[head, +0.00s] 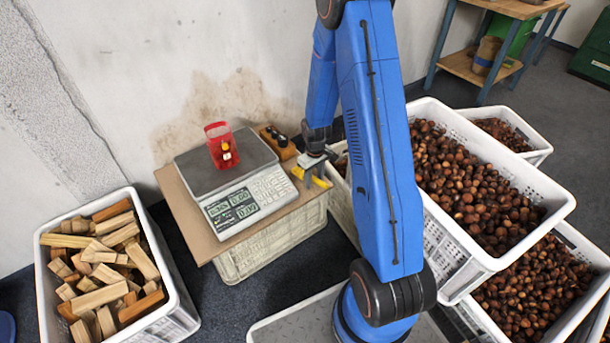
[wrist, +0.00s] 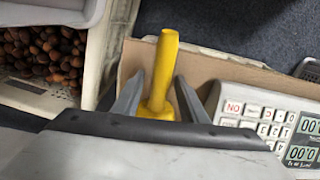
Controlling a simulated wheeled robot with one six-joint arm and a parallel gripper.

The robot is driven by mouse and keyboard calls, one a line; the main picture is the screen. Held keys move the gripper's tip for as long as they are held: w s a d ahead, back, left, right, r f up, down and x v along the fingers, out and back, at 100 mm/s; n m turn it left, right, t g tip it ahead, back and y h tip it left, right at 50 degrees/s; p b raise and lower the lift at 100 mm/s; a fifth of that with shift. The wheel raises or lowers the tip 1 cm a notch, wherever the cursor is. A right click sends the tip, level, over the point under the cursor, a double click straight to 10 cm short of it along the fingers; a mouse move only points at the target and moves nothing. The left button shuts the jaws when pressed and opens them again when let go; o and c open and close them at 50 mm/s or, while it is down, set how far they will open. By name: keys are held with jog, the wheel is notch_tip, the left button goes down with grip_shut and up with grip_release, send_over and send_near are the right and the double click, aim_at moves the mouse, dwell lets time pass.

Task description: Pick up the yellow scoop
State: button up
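The yellow scoop (head: 322,182) lies at the right end of the brown board, beside the scale. In the wrist view its handle (wrist: 165,65) points up the picture, and its lower end is hidden behind my gripper body. My gripper (wrist: 159,76) has its two grey fingers on either side of the handle, with narrow gaps showing near the tips. In the head view my gripper (head: 310,175) is right over the scoop, and its fingers are small there. The scoop appears to rest on the board.
A wooden block with dark knobs (head: 277,141) is behind. Chestnut crates (head: 548,205) stand right, and a crate of wood pieces (head: 172,318) stands left.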

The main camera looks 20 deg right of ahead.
aim_at(314, 177)
grip_shut()
jog(key=shift+r, duration=0.1)
notch_tip(314, 177, up, 10)
jog(key=shift+f, duration=0.1)
dwell(0.4)
